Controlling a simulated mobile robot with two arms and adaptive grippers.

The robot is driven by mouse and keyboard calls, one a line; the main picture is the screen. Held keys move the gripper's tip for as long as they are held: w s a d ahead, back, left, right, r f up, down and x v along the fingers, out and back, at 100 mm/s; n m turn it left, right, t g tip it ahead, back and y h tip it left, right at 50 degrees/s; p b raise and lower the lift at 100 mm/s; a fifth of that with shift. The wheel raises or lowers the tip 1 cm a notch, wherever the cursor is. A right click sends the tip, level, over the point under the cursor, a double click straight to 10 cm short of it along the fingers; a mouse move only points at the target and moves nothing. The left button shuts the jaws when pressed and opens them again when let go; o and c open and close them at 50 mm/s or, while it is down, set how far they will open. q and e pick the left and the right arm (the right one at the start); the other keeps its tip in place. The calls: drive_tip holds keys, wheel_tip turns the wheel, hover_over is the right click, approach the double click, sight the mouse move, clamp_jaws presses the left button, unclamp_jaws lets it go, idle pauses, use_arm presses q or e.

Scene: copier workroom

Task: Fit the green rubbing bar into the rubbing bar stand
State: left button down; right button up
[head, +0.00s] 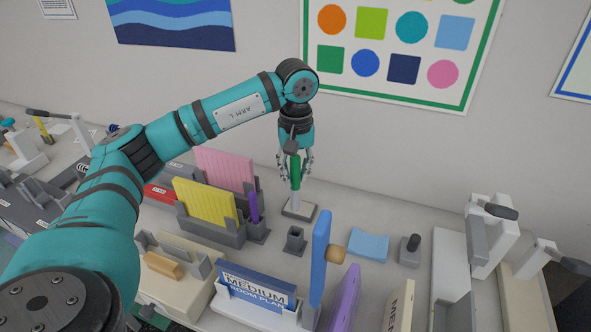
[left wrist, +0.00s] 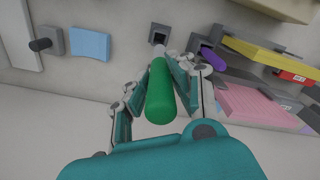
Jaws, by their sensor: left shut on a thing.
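The green rubbing bar (head: 295,170) is upright in my left gripper (head: 295,172), with a pale lower end. My left gripper is shut on it, and the bar also shows in the left wrist view (left wrist: 160,95) between the fingers (left wrist: 162,85). A small grey square socket (head: 295,241), which looks like the rubbing bar stand, stands nearer the camera with its opening empty. It shows beyond the bar's tip in the left wrist view (left wrist: 158,33). A flat pale pad (head: 310,211) lies below the bar; I cannot tell whether the tip touches it. My right gripper is not in view.
A purple bar (head: 254,208) stands in a holder left of the socket, beside yellow (head: 204,203) and pink (head: 224,168) files. A tall blue panel (head: 320,256) with a wooden knob stands in front.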

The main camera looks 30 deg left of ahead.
sight(296, 195)
use_arm(q)
wheel_tip(296, 195, down, 3)
drive_tip(key=shift+f+b, duration=0.15)
drive_tip(key=shift+b, duration=0.8)
drive_tip(key=shift+f+b, duration=0.3)
drive_tip(key=shift+f, duration=0.1)
drive_tip(key=shift+f+b, duration=0.65)
drive_tip(key=shift+f, duration=0.15)
drive_tip(key=shift+f+b, duration=0.75)
drive_tip(key=shift+f, duration=0.1)
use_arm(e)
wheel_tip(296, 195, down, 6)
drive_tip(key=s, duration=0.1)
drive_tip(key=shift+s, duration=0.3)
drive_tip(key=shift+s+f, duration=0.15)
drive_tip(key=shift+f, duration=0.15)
use_arm(q)
wheel_tip(296, 195, down, 7)
drive_tip(key=b, duration=0.6)
drive_tip(key=shift+f, duration=0.2)
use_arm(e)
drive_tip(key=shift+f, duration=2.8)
use_arm(q)
drive_tip(key=c, duration=1.1)
unclamp_jaws()
drive_tip(key=shift+o, duration=0.2)
